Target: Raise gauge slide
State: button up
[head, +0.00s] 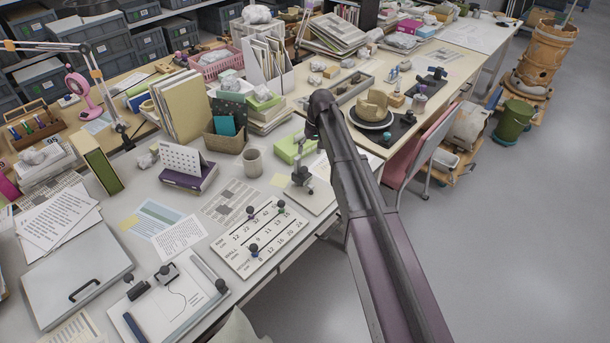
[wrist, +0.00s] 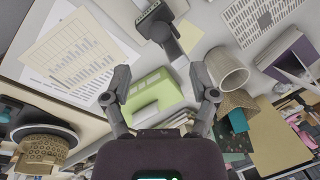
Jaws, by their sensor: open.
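A small grey metal gauge on a stand (head: 302,174) stands near the right edge of the near desk, on a pale board. It also shows at the top of the wrist view (wrist: 166,32), with a dark head and a round-ended arm. Its slide cannot be told apart clearly. My gripper (wrist: 160,92) is open and empty, its two fingers spread wide. In the wrist view the gauge lies above the gap between the fingertips, apart from them. A green box (wrist: 153,94) shows beyond the gap. In the head view my own arm hides the fingers.
The green box (head: 294,148) lies behind the gauge. A number board with dark knobs (head: 262,236) lies in front. A chart sheet (wrist: 75,47) lies beside the gauge.

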aim_at(305, 168)
jog(key=shift+s+a+f+b, duration=0.1)
jog(key=shift+a+f+b, duration=0.2)
jog(key=shift+f+b, duration=1.25)
jog(key=shift+s+a+f+b, duration=0.1)
jog(key=shift+a+f+b, duration=0.2)
jog(key=shift+f+b, duration=1.25)
jog(key=shift+s+a+f+b, duration=0.1)
jog(key=shift+a+f+b, duration=0.2)
jog(key=shift+f+b, duration=1.25)
jog(key=shift+f, duration=0.15)
jog(key=shift+c, duration=0.2)
grip_shut()
